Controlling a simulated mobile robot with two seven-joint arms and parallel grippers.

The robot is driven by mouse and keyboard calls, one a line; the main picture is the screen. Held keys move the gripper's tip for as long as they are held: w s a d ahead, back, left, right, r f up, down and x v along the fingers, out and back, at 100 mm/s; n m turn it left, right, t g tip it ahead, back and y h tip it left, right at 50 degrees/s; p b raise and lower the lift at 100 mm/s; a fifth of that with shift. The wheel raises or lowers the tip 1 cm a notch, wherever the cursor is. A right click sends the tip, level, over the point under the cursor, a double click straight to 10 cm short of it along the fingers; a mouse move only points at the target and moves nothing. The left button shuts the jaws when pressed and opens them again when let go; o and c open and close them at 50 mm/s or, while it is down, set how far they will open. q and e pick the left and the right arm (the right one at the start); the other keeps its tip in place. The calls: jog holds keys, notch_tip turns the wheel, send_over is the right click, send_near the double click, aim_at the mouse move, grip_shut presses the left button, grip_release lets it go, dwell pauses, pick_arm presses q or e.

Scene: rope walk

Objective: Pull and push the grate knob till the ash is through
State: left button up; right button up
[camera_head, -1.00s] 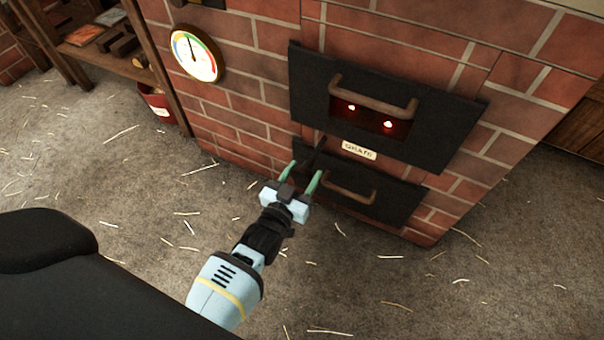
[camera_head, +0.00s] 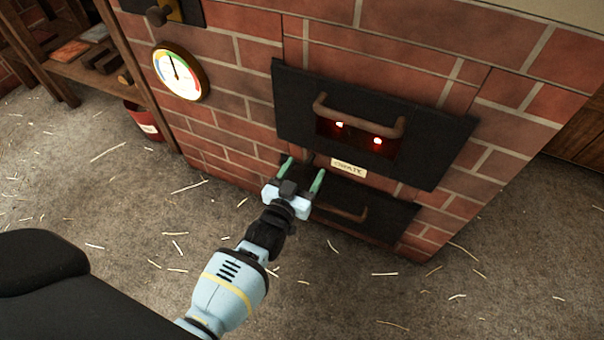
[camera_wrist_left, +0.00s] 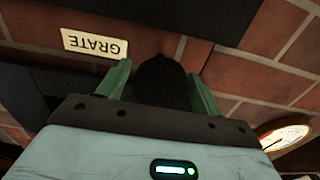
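The grate knob (camera_wrist_left: 162,78) is a dark rounded shape between my left gripper's fingers in the left wrist view. In the head view its dark rod (camera_head: 308,159) runs toward the stove front, left of the cream GRATE label (camera_head: 348,168); the label also shows upside down in the wrist view (camera_wrist_left: 95,43). My left gripper (camera_head: 303,172) has its two green fingers apart, one on either side of the knob, and looks open. Whether a finger touches the knob is unclear. Ash is not visible. My right gripper is not in view.
The upper black door (camera_head: 432,150) has a brown handle and a window with red glowing spots. The lower black door (camera_head: 390,217) has a handle right of my gripper. A round gauge (camera_head: 181,72), a red bucket (camera_head: 142,122) and a wooden shelf stand left. Straw-strewn floor is open in front.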

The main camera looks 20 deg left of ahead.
pick_arm(q)
jog(key=shift+o, duration=0.3)
jog(key=shift+s+f, duration=0.1)
jog(key=shift+s, duration=0.05)
jog(key=s+p, duration=0.2)
jog(key=s, duration=0.4)
jog(key=shift+s+a+p, duration=0.1)
jog(key=shift+s+p, duration=0.2)
jog(key=shift+p, duration=0.1)
jog(key=shift+s, duration=0.5)
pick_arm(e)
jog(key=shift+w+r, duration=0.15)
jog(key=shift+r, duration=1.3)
